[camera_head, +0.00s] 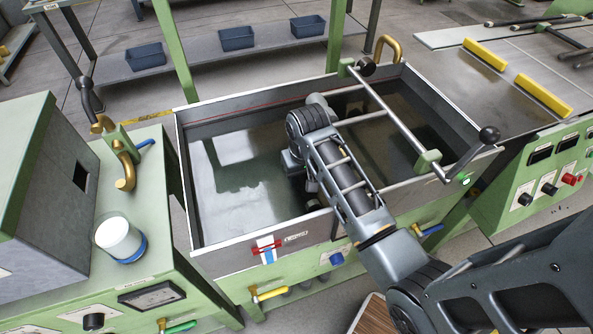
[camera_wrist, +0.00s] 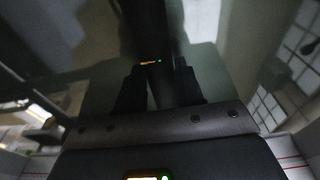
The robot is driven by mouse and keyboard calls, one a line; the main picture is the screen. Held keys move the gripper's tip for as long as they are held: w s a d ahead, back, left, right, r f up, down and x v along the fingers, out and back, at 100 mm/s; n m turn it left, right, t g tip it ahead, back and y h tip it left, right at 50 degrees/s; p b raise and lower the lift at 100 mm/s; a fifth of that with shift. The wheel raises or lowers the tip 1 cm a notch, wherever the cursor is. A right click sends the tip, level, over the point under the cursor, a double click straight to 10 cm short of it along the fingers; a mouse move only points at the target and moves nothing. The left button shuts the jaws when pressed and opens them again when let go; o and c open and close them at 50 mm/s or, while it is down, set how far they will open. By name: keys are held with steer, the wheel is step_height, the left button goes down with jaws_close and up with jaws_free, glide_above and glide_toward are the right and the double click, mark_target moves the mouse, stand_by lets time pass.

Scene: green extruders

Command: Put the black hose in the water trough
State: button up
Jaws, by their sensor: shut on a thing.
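The water trough (camera_head: 222,262) is a wide, dark grey metal basin in the middle of the head view, with a shiny surface inside. My arm reaches over its front wall, and its end is over the inside of the trough. My gripper (camera_wrist: 160,88) shows in the wrist view as two dark fingers pointing at the glossy surface, which mirrors my wrist lights. The gripper is shut on a dark thing, taken as the black hose, whose outline is lost against the fingers and reflections. In the head view my arm hides the gripper and the hose.
A metal rail with a crank (camera_head: 489,135) crosses the trough's right part, close beside my arm. Blue bins (camera_head: 236,38) are on the shelf behind. Yellow bars (camera_head: 543,95) lie on the right table.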

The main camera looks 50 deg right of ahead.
mark_target(304, 181)
steer(key=shift+f, duration=0.1)
steer(key=o, duration=1.1)
steer(key=shift+o, duration=0.2)
step_height(304, 181, up, 12)
steer(key=s, duration=0.1)
steer(key=shift+s+a, duration=0.25)
steer(key=shift+a, duration=0.15)
